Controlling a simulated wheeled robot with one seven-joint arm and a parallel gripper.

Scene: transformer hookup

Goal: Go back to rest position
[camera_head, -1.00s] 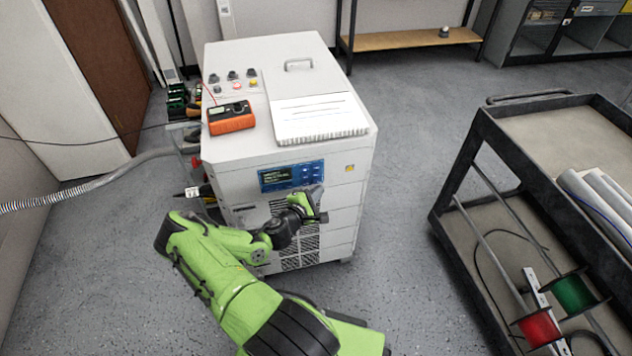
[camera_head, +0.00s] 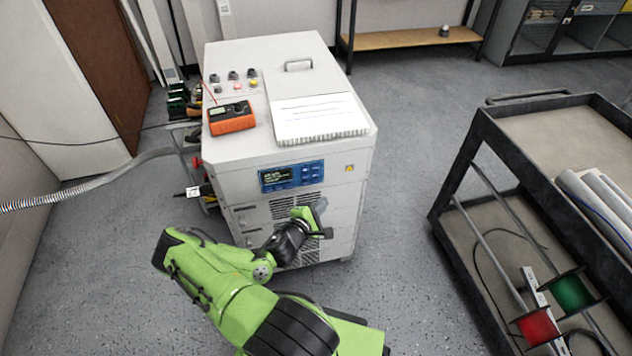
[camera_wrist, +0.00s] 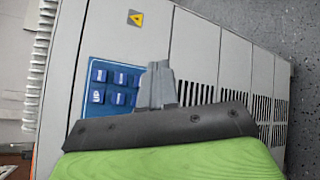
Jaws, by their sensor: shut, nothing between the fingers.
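My gripper (camera_wrist: 160,86) shows in the wrist view with its fingers together and nothing between them. Behind it in that view are the cabinet front and part of a blue panel with several buttons (camera_wrist: 112,84). In the head view my green arm reaches up from the bottom, and its end is in front of the lower front of the white cabinet (camera_head: 340,200), below the blue display panel (camera_head: 291,176). The fingertips are hard to make out in the head view. I cannot tell the exact gap between gripper and cabinet.
An orange multimeter (camera_head: 231,119) and a notebook (camera_head: 318,118) lie on the cabinet top. A dark cart (camera_head: 478,122) with red and green spools stands at the right. A grey corrugated hose (camera_head: 95,184) runs at the left. Floor between cabinet and cart is clear.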

